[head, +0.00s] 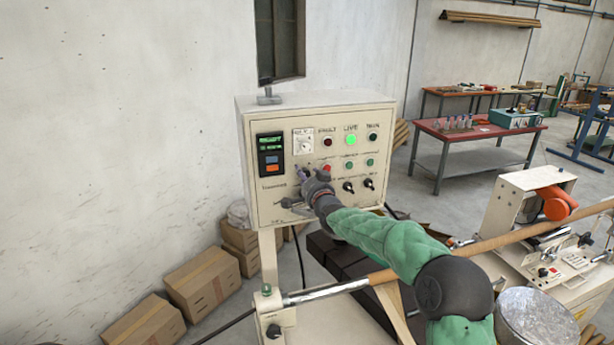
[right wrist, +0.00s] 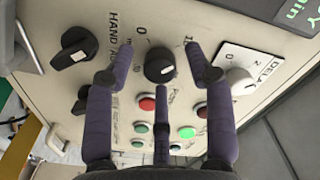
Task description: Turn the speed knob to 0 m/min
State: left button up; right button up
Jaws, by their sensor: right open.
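A black round knob (right wrist: 159,68) with a pale mark on its lower right side is on the cream control panel (head: 264,212). A "0" is printed above it in the right wrist view. It appears to be the speed knob, but I cannot read a speed label. My right gripper (head: 304,176) is open in front of the panel and hides this knob in the head view. In the right wrist view, its purple fingers (right wrist: 156,66) are spread on both sides of the knob, with another finger below it. I see no clear contact. My left gripper is not in view.
A black HAND/AUTO switch (right wrist: 78,50) and a white delay dial (right wrist: 238,80) flank the knob. Red (right wrist: 147,103) and green buttons are close by. A steel rod (head: 325,291) crosses below my arm. Cardboard boxes (head: 203,284) stand at the wall.

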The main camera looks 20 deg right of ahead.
grip_shut()
dwell(0.4)
